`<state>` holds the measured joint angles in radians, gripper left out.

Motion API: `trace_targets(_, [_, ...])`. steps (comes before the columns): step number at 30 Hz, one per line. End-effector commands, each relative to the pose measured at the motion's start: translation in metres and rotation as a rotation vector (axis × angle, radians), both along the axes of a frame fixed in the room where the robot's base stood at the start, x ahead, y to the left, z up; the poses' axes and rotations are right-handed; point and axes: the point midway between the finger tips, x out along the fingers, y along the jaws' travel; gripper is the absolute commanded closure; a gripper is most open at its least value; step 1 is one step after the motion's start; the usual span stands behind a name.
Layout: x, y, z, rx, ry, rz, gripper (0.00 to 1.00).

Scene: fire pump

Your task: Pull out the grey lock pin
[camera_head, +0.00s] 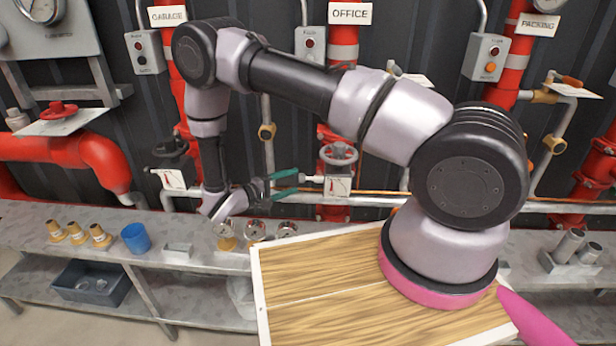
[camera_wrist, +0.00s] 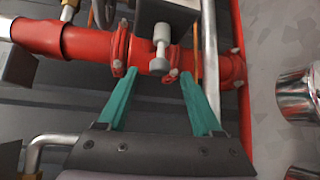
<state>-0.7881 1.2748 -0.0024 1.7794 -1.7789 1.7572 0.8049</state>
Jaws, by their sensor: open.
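The grey lock pin (camera_wrist: 161,40) shows in the wrist view as a light grey stem with a wider round end, in front of a red pipe. Its round end lies in the picture between my two green fingertips. My gripper (camera_wrist: 158,74) is open, with a clear gap on both sides of the pin. In the head view my gripper (camera_head: 299,181) points right, towards a small pale pin end (camera_head: 313,179) beside a white tag (camera_head: 337,186) under the grey handwheel of the OFFICE pipe. I cannot tell the exact depth between fingertips and pin.
A grey handwheel (camera_head: 338,153) sits just above the tag. A red flanged pipe (camera_wrist: 145,52) runs close behind the pin. Below stands a metal shelf (camera_head: 190,255) with gauges (camera_head: 255,229), brass fittings (camera_head: 78,233) and a blue cup (camera_head: 135,238). Shiny metal cylinders (camera_wrist: 298,95) show at right.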

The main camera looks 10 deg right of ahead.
Motion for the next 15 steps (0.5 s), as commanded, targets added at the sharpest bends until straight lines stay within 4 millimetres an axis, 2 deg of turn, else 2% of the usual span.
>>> trace_targets(3, [0.011,-0.023,-0.003,0.000,0.001,-0.005,0.33])
trace_targets(9, [0.026,-0.054,-0.008,0.000,0.001,-0.004,0.33])
trace_targets(15, [0.034,-0.070,-0.011,0.001,0.001,-0.002,0.33])
